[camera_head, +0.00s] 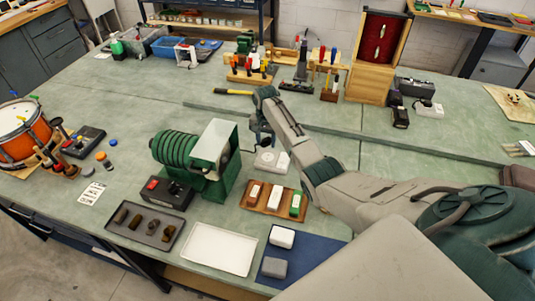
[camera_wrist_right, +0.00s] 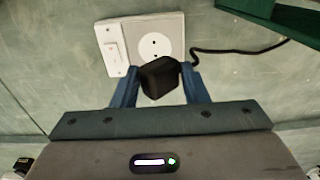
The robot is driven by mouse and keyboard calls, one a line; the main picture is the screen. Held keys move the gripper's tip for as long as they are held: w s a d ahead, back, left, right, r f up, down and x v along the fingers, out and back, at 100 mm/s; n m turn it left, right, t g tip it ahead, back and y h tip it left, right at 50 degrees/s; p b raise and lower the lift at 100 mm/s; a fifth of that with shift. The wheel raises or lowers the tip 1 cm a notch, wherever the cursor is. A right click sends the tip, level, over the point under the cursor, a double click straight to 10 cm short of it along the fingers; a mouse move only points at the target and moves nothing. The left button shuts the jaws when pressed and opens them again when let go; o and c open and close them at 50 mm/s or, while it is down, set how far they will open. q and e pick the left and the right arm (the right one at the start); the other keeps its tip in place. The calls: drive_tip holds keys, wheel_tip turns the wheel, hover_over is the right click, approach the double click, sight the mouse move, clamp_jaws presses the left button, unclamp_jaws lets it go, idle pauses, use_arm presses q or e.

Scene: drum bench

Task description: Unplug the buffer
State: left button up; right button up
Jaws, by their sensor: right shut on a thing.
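The buffer (camera_head: 205,160), a green machine with a ribbed drum, stands mid-bench. Its black plug (camera_wrist_right: 161,77) is between the blue fingers of my right gripper (camera_head: 260,141), which is shut on it. A black cord runs from the plug to the right in the right wrist view. The white wall-type socket (camera_wrist_right: 155,45) with a switch lies on the bench just beyond the plug. Its round face and holes show uncovered, and the plug looks apart from it. The socket also shows below the gripper in the head view (camera_head: 272,159). My left gripper is not in view.
A black switch box (camera_head: 167,192) sits before the buffer. A wooden tray (camera_head: 254,205) with several bars, a white tray (camera_head: 218,262) and a dark tray (camera_head: 130,236) lie nearer the front. A tool rack (camera_head: 250,77) stands behind my right gripper.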

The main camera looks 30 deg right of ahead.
sight(266, 139)
drive_tip(key=o, duration=1.4)
wheel_tip(266, 139, up, 10)
drive_tip(key=b, duration=0.3)
drive_tip(key=shift+b, duration=0.35)
drive_tip(key=shift+r, duration=0.45)
